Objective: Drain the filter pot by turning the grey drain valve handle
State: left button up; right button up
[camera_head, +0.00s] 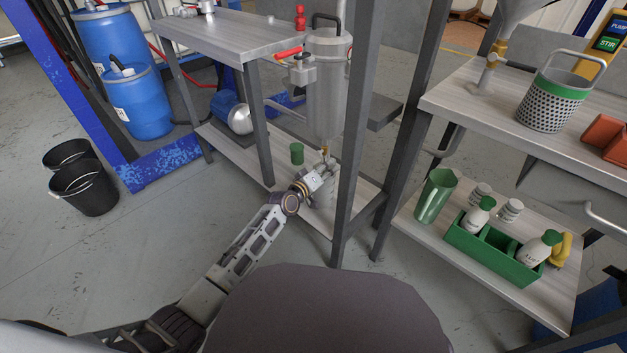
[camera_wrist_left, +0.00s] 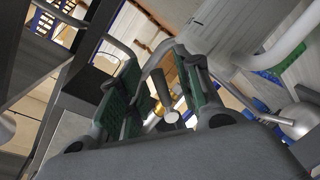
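The filter pot (camera_head: 328,85) is a grey upright cylinder with a dark handle on top, behind the dark frame posts. A small brass drain valve (camera_head: 326,151) shows under it. My left gripper (camera_head: 327,164) reaches up to this valve from below. In the left wrist view its two green-padded fingers (camera_wrist_left: 163,92) are spread apart. The brass valve body (camera_wrist_left: 178,97) and the grey drain valve handle (camera_wrist_left: 172,116) show in the gap between them. I cannot tell whether a pad touches the handle. My right gripper is not in view.
Dark frame posts (camera_head: 357,150) stand close to the right of my left arm. A red-handled valve (camera_head: 289,53) sits left of the pot. A green crate of bottles (camera_head: 483,256) is at right.

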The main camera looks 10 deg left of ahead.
pick_arm(q)
jog(key=v, duration=1.1)
jog(key=shift+s+a, duration=0.25)
jog(key=shift+s, duration=0.05)
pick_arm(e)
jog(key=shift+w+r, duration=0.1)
